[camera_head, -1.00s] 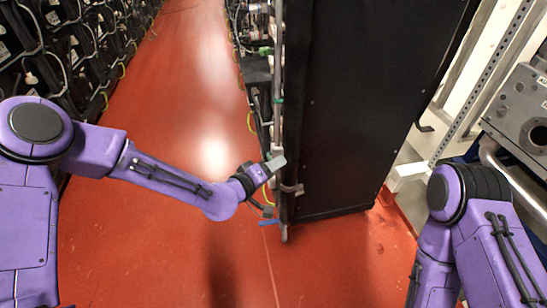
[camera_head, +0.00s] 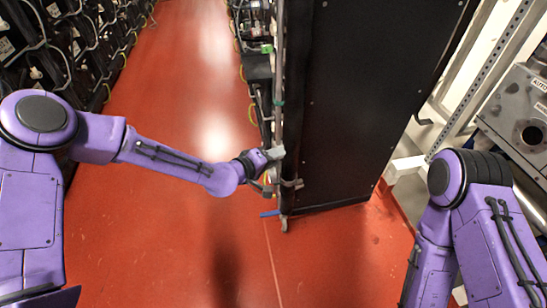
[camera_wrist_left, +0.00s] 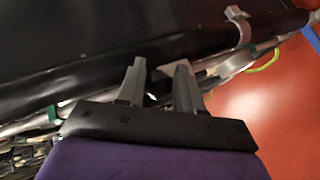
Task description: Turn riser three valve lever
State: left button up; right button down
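A grey riser pipe (camera_head: 279,80) runs down the near corner of the tall black cabinet. A small blue bar (camera_head: 270,213), possibly a valve lever, sticks out left near its foot. Which part is the riser three lever I cannot tell. My left gripper (camera_head: 275,154) is at the pipe, above the blue bar. In the left wrist view its two grey fingers (camera_wrist_left: 161,64) stand apart beside the pipe (camera_wrist_left: 232,64), with a gap between the tips and nothing clearly held. Contact cannot be told. A blue piece (camera_wrist_left: 312,36) shows at the right edge there. My right gripper is out of view.
The black cabinet (camera_head: 365,100) stands right of the pipe. Racks of black batteries (camera_head: 75,45) line the left side. The red floor aisle (camera_head: 185,80) between is clear. A grey metal box (camera_head: 515,110) stands at the far right, near my right arm.

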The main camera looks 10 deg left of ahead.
pick_arm(q)
jog(key=o, duration=0.3)
jog(key=shift+w+a+r, duration=0.15)
jog(key=shift+w+r, duration=0.15)
jog(key=shift+r, duration=0.1)
jog(key=shift+o, duration=0.2)
jog(key=shift+s+f, duration=0.1)
jog(key=shift+f, duration=0.05)
jog(key=p+v, duration=0.1)
jog(key=v, duration=0.9)
jog(key=shift+s, duration=0.25)
